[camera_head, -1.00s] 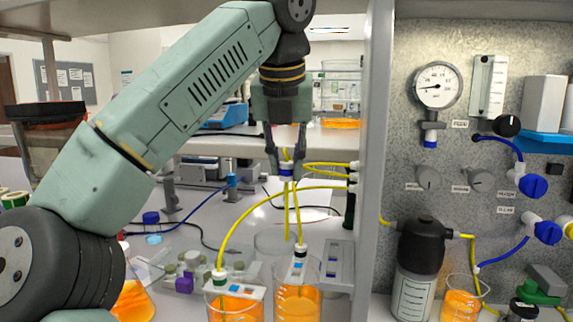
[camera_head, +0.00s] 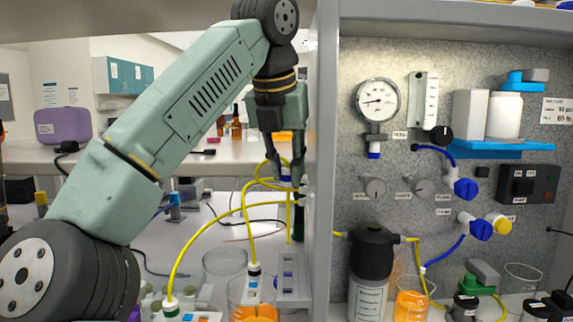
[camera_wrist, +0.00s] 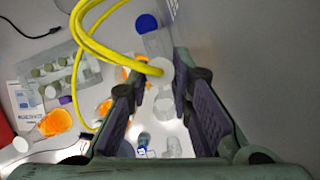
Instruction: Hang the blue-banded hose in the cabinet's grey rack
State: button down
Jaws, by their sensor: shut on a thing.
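My gripper (camera_head: 287,181) is shut on a white hose fitting with a blue band (camera_head: 284,180), joined to a yellow hose. It holds the fitting in the air, just left of the cabinet's grey side wall (camera_head: 323,150). In the wrist view the pale fitting (camera_wrist: 160,70) shows between the fingers, with the yellow hose looping up and left.
A black-banded hose end (camera_head: 254,269) is in a beaker of orange liquid (camera_head: 236,292). Right of the wall are a gauge (camera_head: 378,100), valves, a black-capped bottle (camera_head: 371,252) and a blue shelf (camera_head: 480,150).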

aim_at(288, 203)
jog(key=shift+f, duration=2.55)
jog(key=shift+s, duration=0.1)
